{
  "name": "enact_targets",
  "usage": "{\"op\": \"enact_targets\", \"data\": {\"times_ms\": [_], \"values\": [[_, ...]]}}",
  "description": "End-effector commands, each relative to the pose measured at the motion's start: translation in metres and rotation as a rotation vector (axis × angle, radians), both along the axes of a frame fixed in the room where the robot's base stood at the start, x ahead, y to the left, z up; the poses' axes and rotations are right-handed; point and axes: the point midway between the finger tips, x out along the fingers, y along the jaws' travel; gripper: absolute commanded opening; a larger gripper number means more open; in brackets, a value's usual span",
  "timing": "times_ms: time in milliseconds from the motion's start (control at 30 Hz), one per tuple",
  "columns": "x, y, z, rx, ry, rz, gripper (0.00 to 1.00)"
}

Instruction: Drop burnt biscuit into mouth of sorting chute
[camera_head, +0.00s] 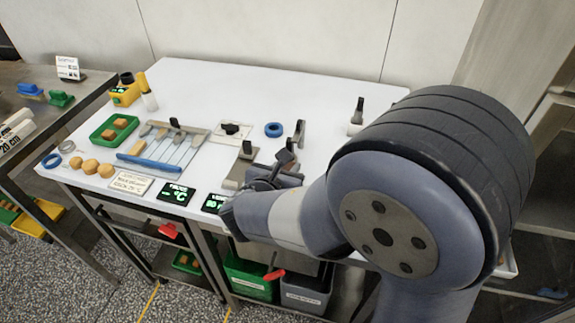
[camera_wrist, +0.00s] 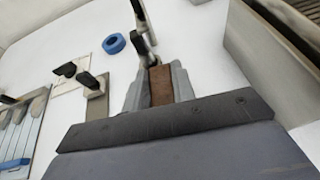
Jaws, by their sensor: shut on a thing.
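My gripper (camera_wrist: 159,82) is shut on a dark brown block, the burnt biscuit (camera_wrist: 161,87), held between its two grey fingers in the wrist view. In the head view my gripper (camera_head: 278,174) is over the front middle of the white table, and my arm hides much around it; I cannot make out the biscuit there. A tall grey-beige walled box (camera_wrist: 262,62) stands right of the gripper in the wrist view, apart from it. I cannot tell whether it is the sorting chute; no chute mouth shows clearly.
The white table (camera_head: 225,85) holds a blue ring (camera_head: 273,130), upright dark-handled clamps (camera_head: 299,132), a slatted rack (camera_head: 165,146) and a green tray (camera_head: 116,129) with biscuits. Several round biscuits (camera_head: 90,166) lie at the left. Bins (camera_head: 305,292) stand below. The table's back middle is clear.

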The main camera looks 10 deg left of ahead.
Motion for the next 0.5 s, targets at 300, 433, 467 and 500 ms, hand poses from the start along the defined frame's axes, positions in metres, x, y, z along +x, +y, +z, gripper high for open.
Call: {"op": "enact_targets", "data": {"times_ms": [300,433,467,500], "values": [[0.000,0.000,-0.037,0.000,0.000,0.000,0.12],[0.000,0.000,-0.037,0.000,-0.001,0.000,0.12],[0.000,0.000,-0.037,0.000,-0.001,0.000,0.12],[0.000,0.000,-0.037,0.000,-0.001,0.000,0.12]]}}
